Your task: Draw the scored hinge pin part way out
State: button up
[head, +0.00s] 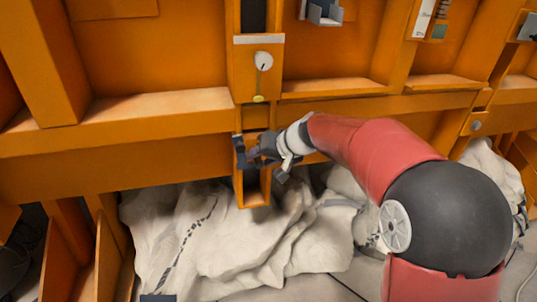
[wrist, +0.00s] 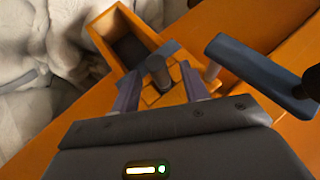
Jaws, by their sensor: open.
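A short dark grey cylinder (wrist: 158,70), which looks like the hinge pin, stands out from the orange frame in the wrist view. No score marks can be made out on it. My gripper (wrist: 160,76) is open, with one finger on each side of the cylinder; whether either finger touches it I cannot tell. In the head view my gripper (head: 258,154) is at the narrow orange upright, and its own jaws and arm hide the pin there.
A dark blue-grey bar handle (wrist: 258,75) is close to the right of my gripper; a dark bracket (head: 239,152) shows left of it in the head view. An open orange box (wrist: 112,32) lies beyond the fingers. Crumpled pale cloth (head: 250,245) fills the space below.

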grip_shut()
dwell(0.3)
jog(key=shift+s+f, duration=0.1)
jog(key=shift+s, duration=0.05)
jog(key=shift+s+d+f+b, duration=0.1)
jog(key=shift+s+d+b, duration=0.1)
jog(key=shift+s+b, duration=0.4)
jog(key=shift+s+d+f+b, duration=0.1)
jog(key=shift+s+d+b, duration=0.05)
jog(key=shift+s+b, duration=0.45)
dwell(0.5)
